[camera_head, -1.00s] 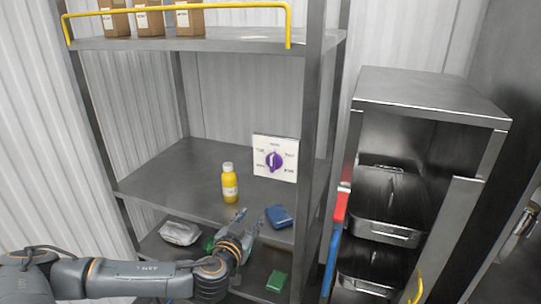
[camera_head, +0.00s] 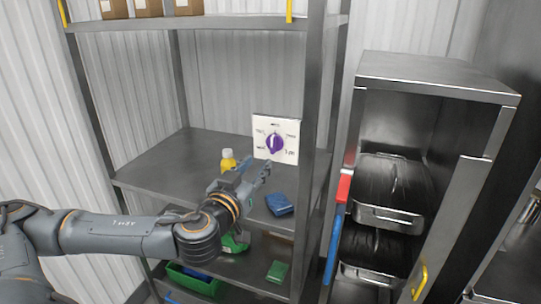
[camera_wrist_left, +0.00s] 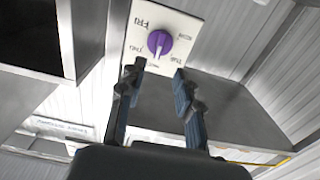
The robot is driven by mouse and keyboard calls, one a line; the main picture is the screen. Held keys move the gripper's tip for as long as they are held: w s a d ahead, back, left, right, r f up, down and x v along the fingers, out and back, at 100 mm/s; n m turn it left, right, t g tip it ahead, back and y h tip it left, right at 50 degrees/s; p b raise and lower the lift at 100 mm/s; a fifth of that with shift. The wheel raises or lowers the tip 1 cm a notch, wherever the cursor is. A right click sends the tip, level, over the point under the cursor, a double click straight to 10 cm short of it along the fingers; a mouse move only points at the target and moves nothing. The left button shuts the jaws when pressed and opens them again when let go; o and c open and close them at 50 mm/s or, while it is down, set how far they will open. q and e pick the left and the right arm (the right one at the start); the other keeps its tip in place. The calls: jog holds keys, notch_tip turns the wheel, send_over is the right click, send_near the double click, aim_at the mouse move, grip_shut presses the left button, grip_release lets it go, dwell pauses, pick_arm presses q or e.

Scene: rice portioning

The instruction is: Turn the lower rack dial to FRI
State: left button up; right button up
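The dial is a purple knob (camera_head: 274,143) on a white square plate (camera_head: 289,126) standing at the back right of the middle shelf. Labels ring the knob. In the left wrist view the knob (camera_wrist_left: 159,42) shows upside down, with FRI readable at the plate's upper left. My left gripper (camera_head: 256,170) reaches over the shelf, in front of and below the plate, apart from the knob. In the wrist view its two fingers (camera_wrist_left: 155,80) are spread with nothing between them. My right gripper is not in view.
A yellow bottle (camera_head: 228,158) stands behind my left gripper, partly hidden. A blue item (camera_head: 279,204) lies near the shelf's front right. A rack post (camera_head: 311,150) rises close right of the plate. Below are a green box (camera_head: 277,272) and a green bin (camera_head: 192,281).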

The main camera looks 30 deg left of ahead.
aim_at(272, 145)
pick_arm(q)
jog(key=p+x, duration=0.1)
jog(key=x, duration=0.2)
jog(key=p+x, duration=0.1)
jog(key=x, duration=0.2)
jog(key=p+x, duration=0.2)
jog(key=x, duration=0.1)
jog(key=shift+r, duration=0.3)
jog(key=shift+w+a+f, duration=0.15)
jog(key=shift+w, duration=0.4)
jog(key=shift+c, duration=0.4)
grip_shut()
